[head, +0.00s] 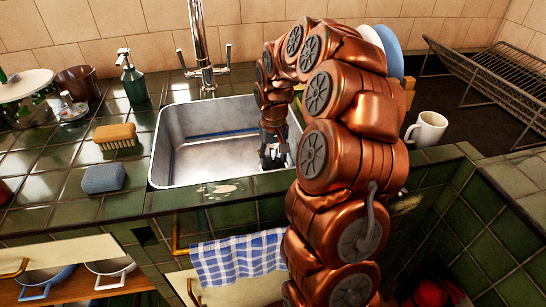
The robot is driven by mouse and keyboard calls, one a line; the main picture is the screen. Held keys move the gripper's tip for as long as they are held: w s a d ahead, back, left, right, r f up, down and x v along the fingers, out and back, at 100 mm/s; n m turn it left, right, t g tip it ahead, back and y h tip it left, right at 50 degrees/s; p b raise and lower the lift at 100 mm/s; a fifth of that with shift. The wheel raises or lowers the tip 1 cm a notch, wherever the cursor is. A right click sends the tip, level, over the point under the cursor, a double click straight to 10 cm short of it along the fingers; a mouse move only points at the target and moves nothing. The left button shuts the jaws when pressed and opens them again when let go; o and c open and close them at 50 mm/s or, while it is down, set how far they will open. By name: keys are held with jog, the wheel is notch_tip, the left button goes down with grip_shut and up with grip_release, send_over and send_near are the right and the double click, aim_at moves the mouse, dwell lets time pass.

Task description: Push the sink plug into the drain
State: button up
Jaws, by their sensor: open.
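A steel sink (185,160) is set in the green tiled counter, and its left part looks empty. My gripper (273,163) points down inside the right side of the sink, near its floor, with its fingers apart. I cannot make out a plug or a drain; my gripper and arm cover the right part of the sink. Whether anything lies between the fingers is too small to tell.
A tap (203,45) rises behind the sink. A brush (115,135), a blue sponge (104,178) and a soap bottle (131,78) stand left of it. A white mug (427,129) and a wire rack (490,75) are at right. A checked towel (238,257) hangs in front.

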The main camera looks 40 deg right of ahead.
aim_at(273, 147)
jog(key=shift+r+p, duration=0.8)
jog(key=shift+r, duration=1.45)
notch_tip(273, 147, up, 12)
dwell(0.6)
dwell(0.9)
